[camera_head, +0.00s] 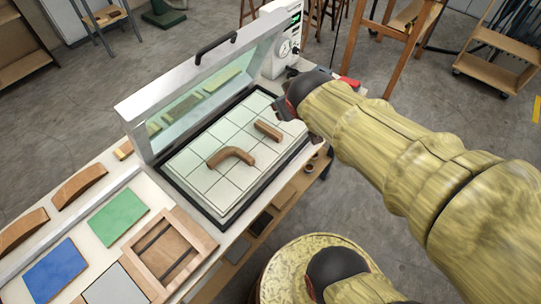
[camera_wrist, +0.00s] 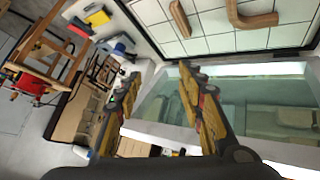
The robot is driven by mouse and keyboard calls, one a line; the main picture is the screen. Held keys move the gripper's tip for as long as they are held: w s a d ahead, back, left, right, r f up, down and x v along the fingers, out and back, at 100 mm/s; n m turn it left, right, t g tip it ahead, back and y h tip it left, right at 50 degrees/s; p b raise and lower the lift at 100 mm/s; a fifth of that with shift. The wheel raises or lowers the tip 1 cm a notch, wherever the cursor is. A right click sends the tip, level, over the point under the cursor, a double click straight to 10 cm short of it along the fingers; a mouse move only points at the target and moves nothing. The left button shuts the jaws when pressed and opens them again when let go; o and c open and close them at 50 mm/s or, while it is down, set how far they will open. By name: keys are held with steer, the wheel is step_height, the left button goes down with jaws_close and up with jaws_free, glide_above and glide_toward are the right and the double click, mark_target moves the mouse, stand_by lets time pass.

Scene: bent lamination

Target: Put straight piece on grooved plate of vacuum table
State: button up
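The straight piece (camera_head: 268,130), a short brown wooden block, lies on the pale grooved plate (camera_head: 222,190) of the vacuum table, towards its right side. It also shows at the top of the wrist view (camera_wrist: 180,18). A bent wooden piece (camera_head: 232,157) lies on the same plate, apart from it and to its left; it shows in the wrist view too (camera_wrist: 256,19). My gripper (camera_head: 287,108) is at the plate's back right edge, beside the straight piece and apart from it. In the wrist view its fingers (camera_wrist: 160,88) are spread with nothing between them.
The vacuum table's glazed lid (camera_head: 192,98) stands raised behind the plate. A white gauge unit (camera_head: 282,48) is at its far right end. Left on the bench are curved wooden pieces (camera_head: 79,187), a green sheet (camera_head: 118,216), a blue sheet (camera_head: 52,270) and a wooden frame (camera_head: 196,238).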

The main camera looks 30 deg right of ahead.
steer(key=s+a+r+g+y, duration=0.1)
steer(key=s+a+g+y, duration=0.1)
steer(key=s+a, duration=1)
steer(key=shift+s+a+y, duration=0.35)
steer(key=shift+a+y, duration=0.2)
steer(key=shift+y, duration=0.25)
steer(key=shift+r, duration=0.1)
